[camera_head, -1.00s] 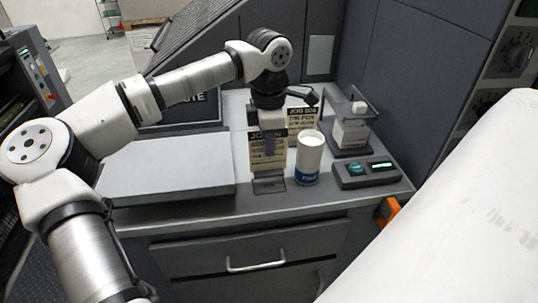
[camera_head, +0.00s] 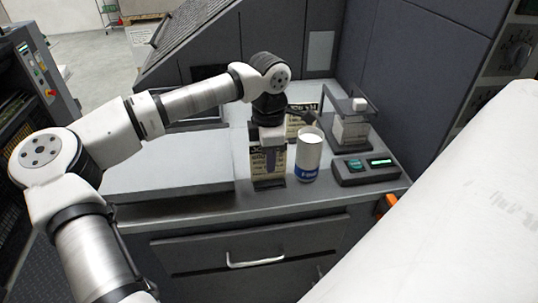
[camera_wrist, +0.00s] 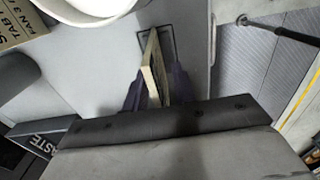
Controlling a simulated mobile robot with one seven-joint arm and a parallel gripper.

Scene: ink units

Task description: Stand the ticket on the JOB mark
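The ticket (camera_head: 268,180), a cream card with dark print, is upright in my gripper (camera_head: 271,160) at the counter's front. The wrist view shows the ticket (camera_wrist: 153,68) edge-on between the dark fingers (camera_wrist: 157,90), which are shut on it. The JOB mark, a dark outlined rectangle (camera_wrist: 167,32), lies on the counter right at the ticket's lower end. In the head view the ticket hides most of the mark. The ticket's foot is at or just above the mark; I cannot tell whether it touches.
A white cup (camera_head: 308,155) with a blue band stands close to the right of the ticket. Another printed card (camera_head: 302,112) stands behind. A WASTE label (camera_wrist: 45,140) shows in the wrist view.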

